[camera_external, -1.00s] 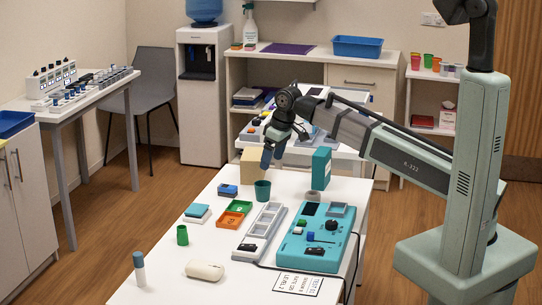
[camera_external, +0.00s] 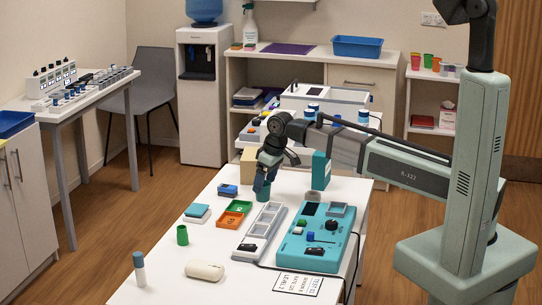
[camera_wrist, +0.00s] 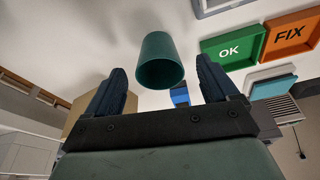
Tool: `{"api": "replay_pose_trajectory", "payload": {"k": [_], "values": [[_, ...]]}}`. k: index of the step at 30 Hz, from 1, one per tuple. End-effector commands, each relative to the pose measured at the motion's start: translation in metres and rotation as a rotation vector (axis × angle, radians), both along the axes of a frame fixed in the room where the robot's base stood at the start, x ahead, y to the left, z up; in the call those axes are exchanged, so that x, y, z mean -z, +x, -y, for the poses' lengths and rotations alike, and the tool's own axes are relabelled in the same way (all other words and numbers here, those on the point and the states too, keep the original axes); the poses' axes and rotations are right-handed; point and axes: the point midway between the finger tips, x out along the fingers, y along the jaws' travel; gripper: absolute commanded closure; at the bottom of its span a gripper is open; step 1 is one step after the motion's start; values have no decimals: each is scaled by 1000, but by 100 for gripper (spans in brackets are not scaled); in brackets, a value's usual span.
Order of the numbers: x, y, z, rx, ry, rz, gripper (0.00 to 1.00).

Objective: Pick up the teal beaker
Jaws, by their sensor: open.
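The teal beaker (camera_wrist: 158,65) stands on the white table; in the wrist view it shows at the top centre, ahead of and between my two open fingers. In the external view the beaker (camera_external: 263,194) is near the table's far part, partly hidden by my gripper (camera_external: 264,178), which is just above or around it; I cannot tell which there. In the wrist view my gripper (camera_wrist: 160,88) is open, with a dark finger on each side and nothing held.
Close by are a blue block (camera_external: 228,190), green and orange trays (camera_external: 239,206) and a tall teal box (camera_external: 321,170). A tan box (camera_external: 249,160) stands behind my gripper. A grey tray (camera_external: 258,232) and teal test panel (camera_external: 306,250) lie nearer.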

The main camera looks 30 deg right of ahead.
Motion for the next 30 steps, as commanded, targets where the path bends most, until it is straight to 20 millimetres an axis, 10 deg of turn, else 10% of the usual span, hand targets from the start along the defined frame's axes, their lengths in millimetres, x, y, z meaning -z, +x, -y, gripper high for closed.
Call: {"api": "replay_pose_trajectory", "payload": {"k": [18, 30], "values": [[37, 12, -7, 0, 1, 1, 14], [37, 12, -7, 0, 1, 1, 52]]}}
